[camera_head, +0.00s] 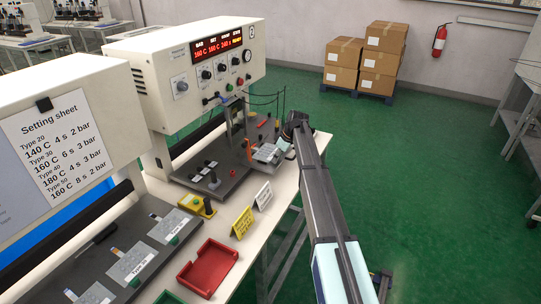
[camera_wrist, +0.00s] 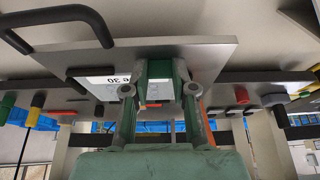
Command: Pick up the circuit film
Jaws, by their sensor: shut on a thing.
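My gripper (camera_wrist: 158,92) is shut on a green block (camera_wrist: 157,70) in the wrist view, one finger on each side of it. The block is at the edge of a flat grey plate (camera_wrist: 215,55) with a white label ending in "30". I cannot tell whether this plate is the circuit film or a carrier for it. In the head view my gripper (camera_head: 286,138) is at the right edge of the far press, beside a pale plate (camera_head: 268,152); my arm partly hides this spot. I cannot tell whether the plate is lifted.
The far press (camera_head: 190,60) has a lit display and knobs. Nearer are a setting sheet (camera_head: 50,140), labelled pale plates (camera_head: 130,262), a red tray (camera_head: 208,268), a yellow sign (camera_head: 242,222) and a white sign (camera_head: 264,195). Floor to the right is mostly clear; boxes (camera_head: 345,52) stand behind.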

